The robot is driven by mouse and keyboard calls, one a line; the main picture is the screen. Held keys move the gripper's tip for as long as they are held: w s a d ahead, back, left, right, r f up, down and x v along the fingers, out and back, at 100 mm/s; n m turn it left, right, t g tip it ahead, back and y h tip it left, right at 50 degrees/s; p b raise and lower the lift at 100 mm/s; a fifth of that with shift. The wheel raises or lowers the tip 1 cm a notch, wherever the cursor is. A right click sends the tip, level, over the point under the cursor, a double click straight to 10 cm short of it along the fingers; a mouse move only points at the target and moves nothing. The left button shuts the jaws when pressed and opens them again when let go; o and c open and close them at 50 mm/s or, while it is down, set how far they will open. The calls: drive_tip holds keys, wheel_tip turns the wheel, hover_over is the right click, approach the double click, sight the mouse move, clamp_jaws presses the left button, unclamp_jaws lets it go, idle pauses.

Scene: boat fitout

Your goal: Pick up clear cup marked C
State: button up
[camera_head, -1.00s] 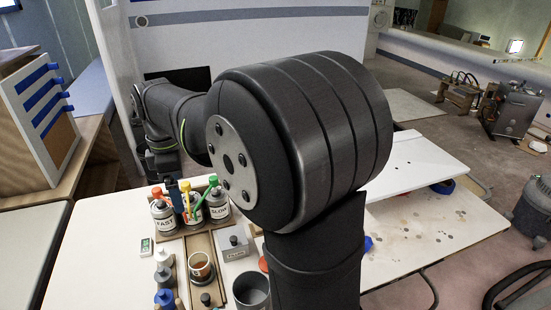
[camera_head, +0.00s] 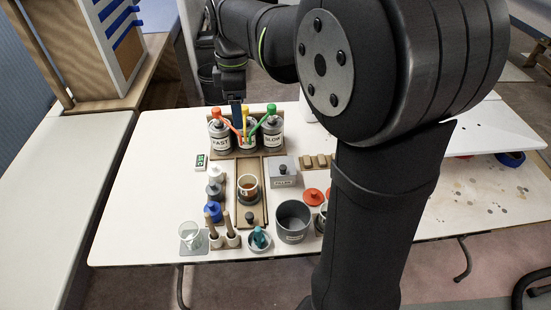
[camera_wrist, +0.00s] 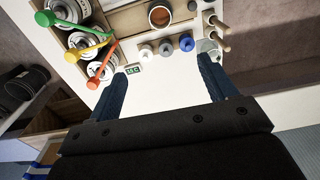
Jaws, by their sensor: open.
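A clear, empty-looking cup (camera_head: 190,233) stands upright on a small grey pad at the table's front left corner. It also shows in the wrist view (camera_wrist: 207,46), partly behind a finger tip of my gripper. I cannot read any letter on it. A second see-through cup (camera_head: 248,186) with reddish-brown content stands in the wooden tray. My gripper (camera_wrist: 163,70) is open with nothing between its blue fingers. In the head view its dark fingers (camera_head: 236,114) are near the bottles at the back of the table, well away from the clear cup.
Bottles marked FAST (camera_head: 220,138) and SLOW (camera_head: 272,138) stand with another in a rack. Small jars (camera_head: 215,190), wooden-handled tools (camera_head: 211,228) and a grey bucket (camera_head: 293,220) crowd the front. The table's left part (camera_head: 140,190) is clear.

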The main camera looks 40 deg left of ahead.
wheel_tip(320, 180, down, 14)
drive_tip(key=m, duration=1.2)
approach(249, 187)
drive_tip(key=shift+s+d+f, duration=0.2)
drive_tip(key=shift+s+d, duration=0.2)
drive_tip(key=shift+d, duration=0.1)
drive_tip(key=shift+s+d+f, duration=0.2)
drive_tip(key=shift+s+d, duration=0.15)
drive_tip(key=shift+d, duration=0.15)
drive_tip(key=f, duration=0.4)
drive_tip(key=shift+s+d, duration=0.2)
drive_tip(key=shift+s, duration=0.1)
drive_tip(key=shift+f, duration=0.65)
drive_tip(key=c, duration=1.1)
